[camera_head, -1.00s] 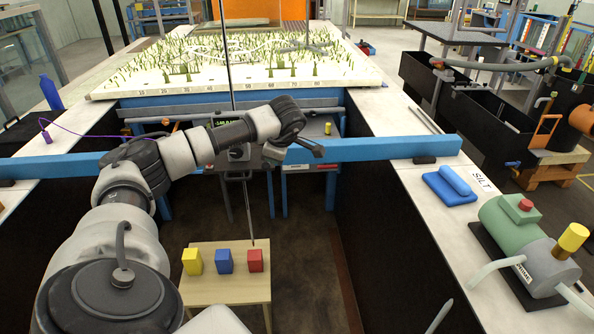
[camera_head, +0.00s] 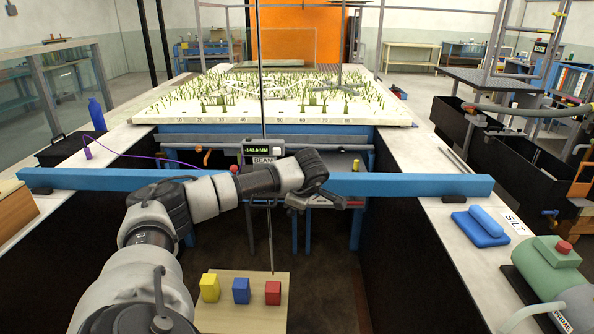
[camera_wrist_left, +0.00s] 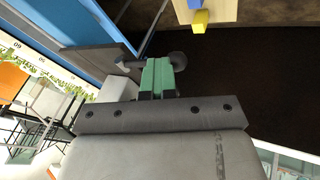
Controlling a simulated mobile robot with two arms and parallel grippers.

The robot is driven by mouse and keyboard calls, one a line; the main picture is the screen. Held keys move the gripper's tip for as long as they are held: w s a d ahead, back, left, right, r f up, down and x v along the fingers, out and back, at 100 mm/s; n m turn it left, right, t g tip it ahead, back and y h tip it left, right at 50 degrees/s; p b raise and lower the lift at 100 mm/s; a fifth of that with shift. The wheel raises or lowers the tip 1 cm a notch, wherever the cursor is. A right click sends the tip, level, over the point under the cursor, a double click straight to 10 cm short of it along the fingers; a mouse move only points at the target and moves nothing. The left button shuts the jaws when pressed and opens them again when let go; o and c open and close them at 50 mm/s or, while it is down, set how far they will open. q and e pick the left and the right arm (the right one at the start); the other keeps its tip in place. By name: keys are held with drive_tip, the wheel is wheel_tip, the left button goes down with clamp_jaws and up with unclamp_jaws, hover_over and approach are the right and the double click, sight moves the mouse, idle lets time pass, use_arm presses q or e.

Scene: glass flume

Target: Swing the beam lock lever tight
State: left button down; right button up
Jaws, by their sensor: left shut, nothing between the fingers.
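The blue beam (camera_head: 420,184) spans the flume from wall to wall. A box with a lit display (camera_head: 263,150) and a BEAM label sits at its middle, partly behind my left arm. My left gripper (camera_head: 335,201) is at the beam, right of that box, shut and empty. In the left wrist view its green fingers (camera_wrist_left: 157,78) are together beside a short bar with a dark round knob (camera_wrist_left: 178,61), seemingly the lock lever. The bar runs toward a dark grey block (camera_wrist_left: 92,60) by the blue beam. I cannot tell whether fingers and bar touch. My right gripper is not in view.
A small wooden table (camera_head: 240,318) with yellow (camera_head: 209,288), blue (camera_head: 241,291) and red (camera_head: 273,293) blocks stands below the beam. A thin vertical rod (camera_head: 262,80) rises beside the display. A blue pad (camera_head: 481,228) and green pump (camera_head: 548,262) lie on the right wall.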

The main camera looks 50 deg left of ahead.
use_arm(q)
drive_tip(key=shift+d+f, duration=0.15)
drive_tip(key=shift+f, duration=0.1)
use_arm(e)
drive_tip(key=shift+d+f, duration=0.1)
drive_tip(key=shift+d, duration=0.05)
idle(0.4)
